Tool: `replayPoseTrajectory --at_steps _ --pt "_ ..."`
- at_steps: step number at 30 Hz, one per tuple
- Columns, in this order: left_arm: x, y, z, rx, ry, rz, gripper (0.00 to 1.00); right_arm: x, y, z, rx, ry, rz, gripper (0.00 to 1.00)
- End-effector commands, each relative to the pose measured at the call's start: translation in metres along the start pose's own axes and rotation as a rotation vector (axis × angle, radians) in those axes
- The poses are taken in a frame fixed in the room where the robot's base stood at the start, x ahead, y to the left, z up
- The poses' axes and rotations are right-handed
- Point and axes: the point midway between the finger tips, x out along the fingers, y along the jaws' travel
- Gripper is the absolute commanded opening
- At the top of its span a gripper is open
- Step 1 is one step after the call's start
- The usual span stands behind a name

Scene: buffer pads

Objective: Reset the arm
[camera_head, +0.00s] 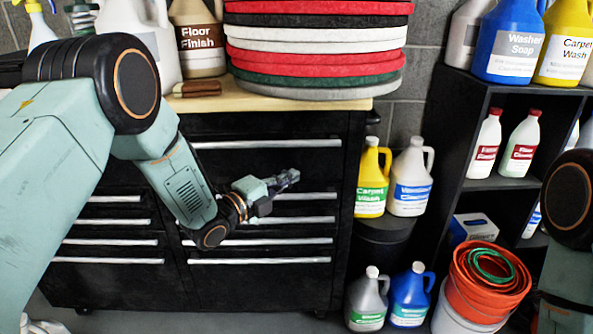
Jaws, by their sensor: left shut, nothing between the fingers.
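My left arm comes in from the left, and its gripper (283,180) is shut and empty. It hangs in front of the black drawer cabinet (260,163), below the wooden top. A stack of red, white, black and grey buffer pads (315,50) lies on the wooden top (290,104), above and behind the gripper and apart from it. Part of my right arm shows at the right edge, but its gripper is out of view.
A Floor Finish jug (197,40) stands left of the pads. Yellow (372,180) and white (410,180) jugs stand right of the cabinet. A black shelf (455,130) holds more bottles. Orange buckets (470,300) stand at the lower right.

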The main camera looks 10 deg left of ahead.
Motion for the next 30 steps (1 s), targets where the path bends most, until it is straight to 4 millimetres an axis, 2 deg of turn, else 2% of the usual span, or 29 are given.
replayPoseTrajectory --at_steps 3,9,15,19,23,25,29,30 --pt "-0.024 -0.004 0.003 -0.005 -0.005 0.001 0.00 -0.012 0.000 -0.001 -0.001 0.001 0.000 0.40" --pt "-0.054 -0.002 0.003 -0.002 -0.003 0.000 0.00 -0.020 0.000 -0.001 -0.001 0.001 0.000 0.40" --pt "-0.067 -0.001 0.001 -0.016 -0.001 0.000 0.00 -0.023 0.000 0.000 0.000 0.001 0.000 0.40" --pt "-0.068 0.007 0.003 -0.147 -0.016 0.032 0.00 -0.022 0.000 0.000 0.000 0.001 0.000 0.40" --pt "-0.080 0.036 0.009 -0.445 -0.120 0.133 0.00 -0.022 0.000 0.000 0.000 0.001 0.000 0.40" --pt "-0.092 0.058 0.007 -0.626 -0.200 0.201 0.00 -0.022 0.000 0.000 0.000 0.001 0.000 0.40" --pt "-0.130 0.108 -0.009 -0.972 -0.397 0.339 0.00 -0.025 0.000 0.000 0.000 0.001 0.000 0.40" --pt "-0.145 0.124 -0.017 -1.076 -0.471 0.383 0.00 -0.027 0.000 0.000 0.000 0.000 0.000 0.40"
